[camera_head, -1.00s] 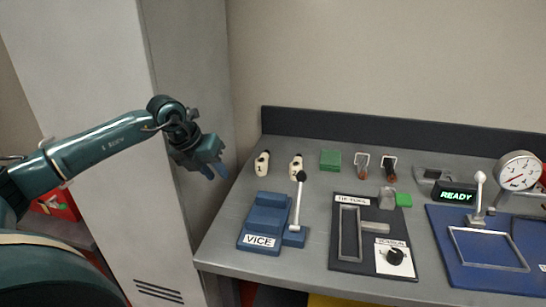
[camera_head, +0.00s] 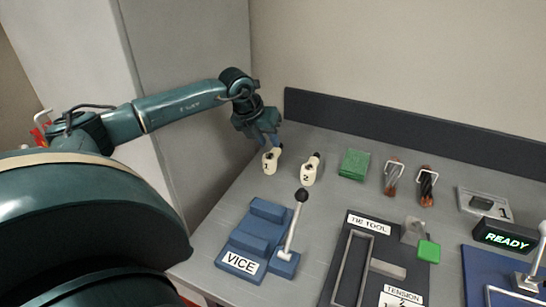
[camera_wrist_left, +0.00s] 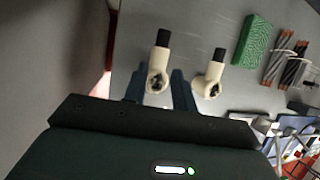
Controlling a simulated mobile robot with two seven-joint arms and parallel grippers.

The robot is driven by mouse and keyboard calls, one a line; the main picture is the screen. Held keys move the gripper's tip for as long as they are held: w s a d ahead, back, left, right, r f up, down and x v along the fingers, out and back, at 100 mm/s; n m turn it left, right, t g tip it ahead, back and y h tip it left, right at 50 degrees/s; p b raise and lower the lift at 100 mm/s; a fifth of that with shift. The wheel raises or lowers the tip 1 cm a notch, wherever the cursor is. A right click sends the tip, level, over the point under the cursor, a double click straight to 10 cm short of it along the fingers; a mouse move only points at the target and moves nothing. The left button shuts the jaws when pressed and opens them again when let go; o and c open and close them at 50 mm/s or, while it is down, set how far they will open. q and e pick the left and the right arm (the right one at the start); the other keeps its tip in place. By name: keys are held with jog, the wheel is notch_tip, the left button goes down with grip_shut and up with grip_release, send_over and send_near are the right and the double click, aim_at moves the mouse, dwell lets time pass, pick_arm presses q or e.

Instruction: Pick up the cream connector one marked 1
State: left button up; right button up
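The cream connector marked 1 (camera_head: 269,163) stands at the back left of the bench, with a black end. My left gripper (camera_head: 266,139) is just behind and above it. In the left wrist view the connector (camera_wrist_left: 158,62) appears between the two blue fingers of the open gripper (camera_wrist_left: 158,76), with a gap on each side; I cannot tell whether the fingers are down at its height. The cream connector marked 2 (camera_head: 309,172) stands to its right and also shows in the wrist view (camera_wrist_left: 208,80). My right gripper is not in view.
A blue vice (camera_head: 250,238) with an upright lever is in front of the connectors. A green block (camera_head: 354,164) and two cable pieces (camera_head: 427,186) lie to the right. The tie tool board (camera_head: 344,262) is front right. A dark backboard (camera_head: 400,140) runs along the rear.

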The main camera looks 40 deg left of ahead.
aim_at(274, 150)
pick_arm(q)
jog(key=p+x, duration=0.1)
jog(key=x, duration=0.6)
jog(key=shift+w+a, duration=0.15)
jog(key=shift+w, duration=0.05)
jog(key=shift+c, duration=0.4)
grip_shut()
